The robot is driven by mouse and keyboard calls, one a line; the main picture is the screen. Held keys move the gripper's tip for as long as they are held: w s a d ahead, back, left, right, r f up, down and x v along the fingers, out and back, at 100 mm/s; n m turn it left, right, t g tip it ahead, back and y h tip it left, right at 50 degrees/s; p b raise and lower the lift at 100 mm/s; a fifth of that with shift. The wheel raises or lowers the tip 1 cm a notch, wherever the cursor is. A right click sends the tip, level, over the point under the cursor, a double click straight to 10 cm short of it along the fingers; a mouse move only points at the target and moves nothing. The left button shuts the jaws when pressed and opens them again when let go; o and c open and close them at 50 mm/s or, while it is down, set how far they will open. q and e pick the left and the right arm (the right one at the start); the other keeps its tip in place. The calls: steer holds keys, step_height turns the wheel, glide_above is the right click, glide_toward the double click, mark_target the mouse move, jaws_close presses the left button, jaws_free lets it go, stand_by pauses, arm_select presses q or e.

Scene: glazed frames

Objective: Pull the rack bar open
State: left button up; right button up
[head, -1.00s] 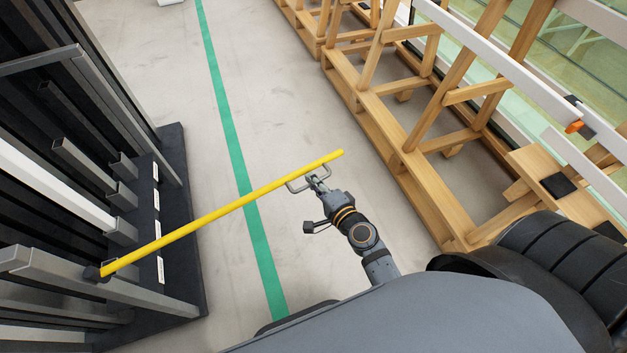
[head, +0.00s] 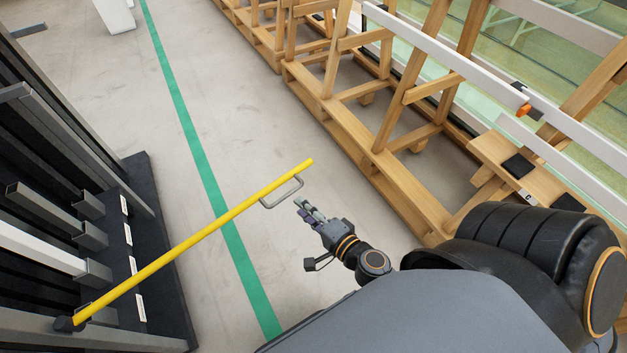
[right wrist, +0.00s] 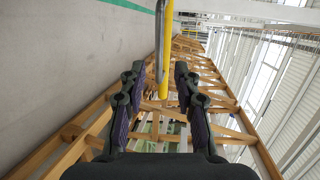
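The yellow rack bar (head: 190,245) stands swung out from the rack (head: 90,235) on the left, across the floor toward the right. Its near end joins a dark pivot (head: 66,323) on the rack's frame. A grey U-shaped handle (head: 284,195) hangs near its free end. My right gripper (head: 302,207) is just to the right of the handle and apart from it. In the right wrist view its two fingers (right wrist: 159,82) are spread, with the yellow bar (right wrist: 167,40) and handle (right wrist: 151,75) ahead between them. My left gripper is not in view.
Wooden A-frame racks (head: 385,130) holding glass and white profiles line the right side. A green floor line (head: 190,130) runs under the bar. The grey floor (head: 255,110) between the racks is clear. A white object (head: 114,14) stands far back.

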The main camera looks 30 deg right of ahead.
steer(key=shift+v, duration=1.9)
steer(key=s+d+f+n+g+p, duration=0.1)
steer(key=s+f+n+g+p, duration=0.2)
steer(key=f, duration=0.8)
steer(key=s+d+f+n+g+p, duration=0.15)
steer(key=s+f+n+g, duration=0.25)
steer(key=f, duration=0.8)
steer(key=s+d+f+n+g+h+p, duration=0.1)
steer(key=s+d+f+n+g+p, duration=0.1)
steer(key=s+f, duration=0.5)
steer(key=s+d+f+n+g+h+p, duration=0.2)
steer(key=s+d+f+n+g, duration=0.2)
steer(key=s+f+n, duration=0.3)
steer(key=s+g, duration=0.1)
steer(key=s, duration=0.2)
steer(key=shift+s+d+h, duration=0.25)
steer(key=shift+d+h, duration=0.05)
steer(key=shift+d, duration=0.1)
